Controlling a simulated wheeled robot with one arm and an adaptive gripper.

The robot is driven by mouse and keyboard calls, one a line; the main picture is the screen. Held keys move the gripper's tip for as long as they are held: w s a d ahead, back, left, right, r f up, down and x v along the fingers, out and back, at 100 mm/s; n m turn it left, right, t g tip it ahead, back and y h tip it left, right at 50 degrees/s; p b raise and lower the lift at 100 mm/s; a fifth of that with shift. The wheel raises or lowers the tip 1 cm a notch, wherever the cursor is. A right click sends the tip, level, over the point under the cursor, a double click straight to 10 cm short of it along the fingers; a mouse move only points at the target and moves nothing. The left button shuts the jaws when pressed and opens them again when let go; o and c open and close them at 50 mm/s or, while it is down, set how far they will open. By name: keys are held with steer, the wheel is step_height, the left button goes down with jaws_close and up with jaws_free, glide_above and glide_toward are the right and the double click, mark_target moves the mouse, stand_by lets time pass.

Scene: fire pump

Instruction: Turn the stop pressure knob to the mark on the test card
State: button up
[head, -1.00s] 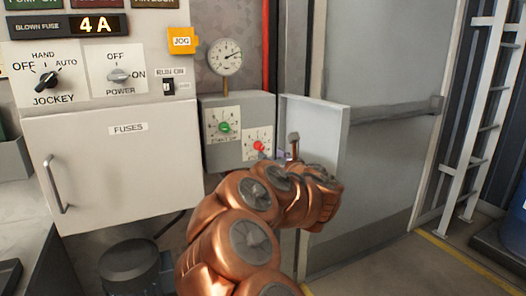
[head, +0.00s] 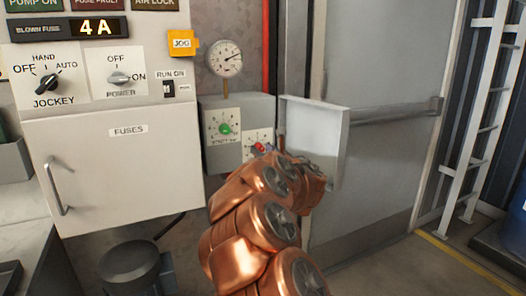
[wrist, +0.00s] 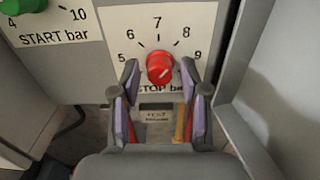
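The red stop pressure knob (wrist: 160,67) sits on a white STOP bar dial (wrist: 183,30) with marks from 5 to 9. A pale line shows on the knob's face, but its exact setting is hard to tell. My gripper (wrist: 160,76) is open, with one finger on each side of the knob; I cannot tell whether they touch it. A small grey plate (wrist: 157,115) below the dial reads TEST, with finer print too small to read. In the head view the gripper (head: 264,149) hides much of the stop dial (head: 259,138).
The green start knob (wrist: 22,6) is at the upper left. A pale open panel (wrist: 268,85) stands close to the right of my gripper. A round gauge (head: 225,58) is above the grey box (head: 222,102). The fuse cabinet (head: 110,170) is left.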

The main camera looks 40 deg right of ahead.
jaws_close()
steer(key=shift+m, duration=0.4)
steer(key=m, duration=0.3)
steer(key=m+p, duration=0.1)
steer(key=m, duration=0.3)
steer(key=shift+d+m+p, duration=0.1)
steer(key=shift+m+p, duration=0.2)
steer(key=shift+p, duration=0.1)
steer(key=m+p, duration=0.1)
steer(key=m, duration=0.2)
steer(key=shift+m, duration=0.3)
steer(key=shift+f+m+p, duration=0.1)
steer(key=shift+m+p, duration=0.9)
steer(key=shift+m, duration=0.9)
